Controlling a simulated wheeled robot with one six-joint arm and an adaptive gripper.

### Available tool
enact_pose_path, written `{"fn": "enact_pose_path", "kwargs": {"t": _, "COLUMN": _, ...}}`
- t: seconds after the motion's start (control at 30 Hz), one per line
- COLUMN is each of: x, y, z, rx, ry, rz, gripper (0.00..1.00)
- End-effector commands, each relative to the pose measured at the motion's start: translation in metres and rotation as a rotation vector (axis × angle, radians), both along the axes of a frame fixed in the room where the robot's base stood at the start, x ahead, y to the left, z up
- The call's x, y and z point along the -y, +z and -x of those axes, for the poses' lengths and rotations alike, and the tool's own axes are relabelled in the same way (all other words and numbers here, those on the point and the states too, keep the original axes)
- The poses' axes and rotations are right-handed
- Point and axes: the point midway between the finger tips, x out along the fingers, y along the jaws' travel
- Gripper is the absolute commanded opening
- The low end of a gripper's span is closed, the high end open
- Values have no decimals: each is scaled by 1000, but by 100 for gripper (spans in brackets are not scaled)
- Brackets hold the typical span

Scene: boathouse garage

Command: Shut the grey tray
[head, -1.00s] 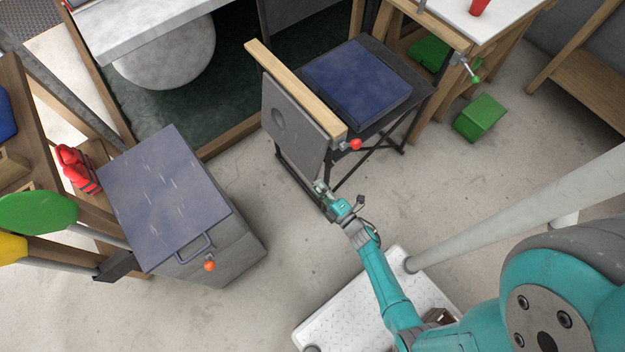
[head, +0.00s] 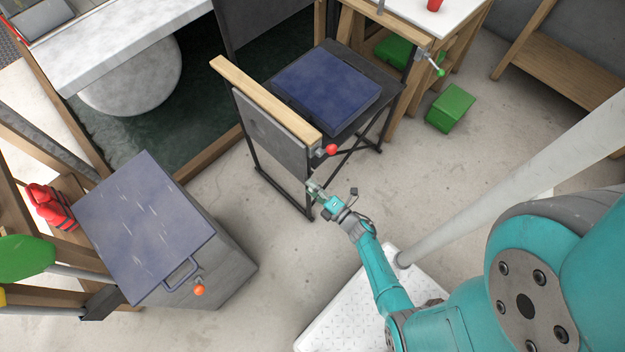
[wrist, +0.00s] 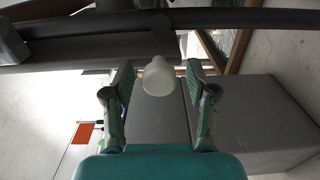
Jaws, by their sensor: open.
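The grey tray (head: 268,138) is a flat grey panel that hangs below a wooden bar (head: 265,100) on a dark metal stand. It is close to upright within the stand's frame. A red knob (head: 331,150) on a metal fitting sits at the bar's near end. My gripper (head: 313,188) is by the tray's lower near corner, beside the stand's leg. I cannot tell whether it touches. In the wrist view my gripper (wrist: 160,95) has its fingers apart. A pale rounded thing (wrist: 159,76) shows between them; I cannot tell what it is.
A grey cabinet (head: 215,265) with a blue lid and orange knob stands at left. A blue pad (head: 327,86) lies on the stand's top. A green box (head: 450,108) sits on the floor at right. Open water (head: 205,110) lies behind the stand. Floor between cabinet and stand is clear.

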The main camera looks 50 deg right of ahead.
Motion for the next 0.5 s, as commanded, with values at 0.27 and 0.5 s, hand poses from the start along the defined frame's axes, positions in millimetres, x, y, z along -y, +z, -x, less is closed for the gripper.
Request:
{"fn": "enact_pose_path", "kwargs": {"t": 0.27, "x": 1, "y": 0, "z": 15, "rx": 0, "ry": -4, "rz": 0, "gripper": 57}}
{"fn": "enact_pose_path", "kwargs": {"t": 0.5, "x": 2, "y": 0, "z": 46, "rx": 0, "ry": -5, "rz": 0, "gripper": 57}}
